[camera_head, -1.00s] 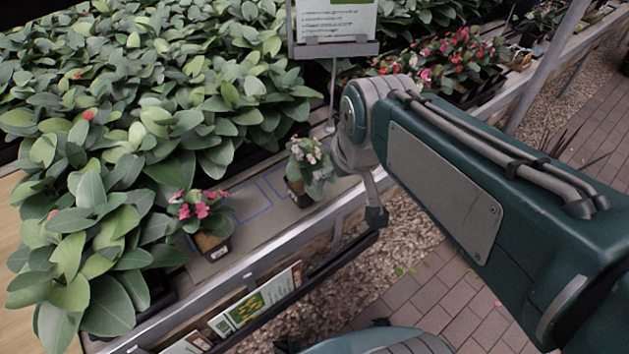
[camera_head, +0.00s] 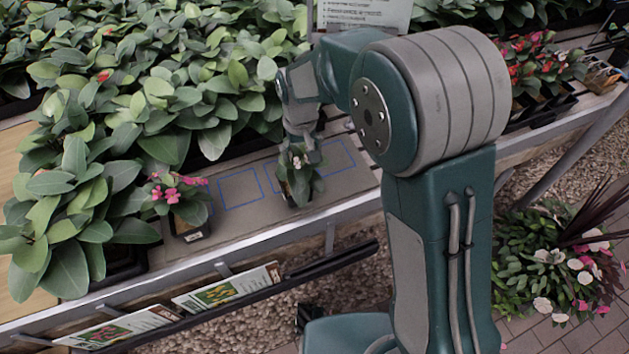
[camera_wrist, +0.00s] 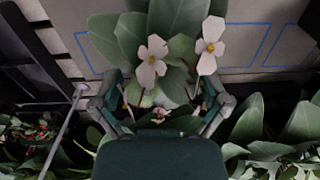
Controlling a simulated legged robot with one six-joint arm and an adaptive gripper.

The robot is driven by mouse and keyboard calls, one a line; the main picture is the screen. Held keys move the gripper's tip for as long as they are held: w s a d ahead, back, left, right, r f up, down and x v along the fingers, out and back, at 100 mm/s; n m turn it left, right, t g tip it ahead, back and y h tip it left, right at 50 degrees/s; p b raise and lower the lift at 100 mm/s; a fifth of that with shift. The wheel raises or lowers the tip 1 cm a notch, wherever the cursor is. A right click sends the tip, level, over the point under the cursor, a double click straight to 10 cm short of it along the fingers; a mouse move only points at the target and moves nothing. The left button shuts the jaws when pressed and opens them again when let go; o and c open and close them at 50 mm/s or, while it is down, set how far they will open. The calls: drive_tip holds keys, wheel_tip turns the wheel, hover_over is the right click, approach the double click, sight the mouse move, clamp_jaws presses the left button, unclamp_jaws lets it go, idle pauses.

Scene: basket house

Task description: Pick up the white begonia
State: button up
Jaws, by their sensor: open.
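The white begonia (camera_head: 298,181) stands upright in a small dark pot on the shelf ledge, with white flowers and green leaves. My gripper (camera_head: 302,148) comes from behind it, with its fingers at the top of the plant. In the wrist view, the white begonia (camera_wrist: 151,66) shows white flowers with yellow centres and large leaves just beyond the fingertips. There my gripper (camera_wrist: 160,98) is open, a finger on each side of the lower leaves and stems. The pot is hidden in the wrist view, and I cannot tell whether the fingers touch the plant.
A pink-flowered potted plant (camera_head: 180,204) stands to the left on the ledge. Blue outlined squares (camera_head: 241,188) mark bare ledge between and right of the pots. Dense leafy plants (camera_head: 190,75) fill the back. A sign (camera_head: 362,14) stands behind my arm.

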hover_over(300, 182)
drive_tip(key=a, duration=0.2)
drive_tip(key=f, duration=0.5)
drive_tip(key=shift+w+f, duration=0.2)
drive_tip(key=shift+w, duration=0.1)
drive_tip(key=d+f, duration=0.2)
drive_tip(key=f, duration=0.1)
drive_tip(key=shift+s+d+f, duration=0.15)
drive_tip(key=shift+s+d, duration=0.1)
drive_tip(key=shift+d, duration=0.15)
drive_tip(key=shift+a+f, duration=0.25)
drive_tip(key=shift+f, duration=0.8)
drive_tip(key=shift+a+f, duration=0.25)
drive_tip(key=shift+a, duration=0.3)
drive_tip(key=shift+d, duration=0.55)
clamp_jaws()
drive_tip(key=shift+a, duration=0.2)
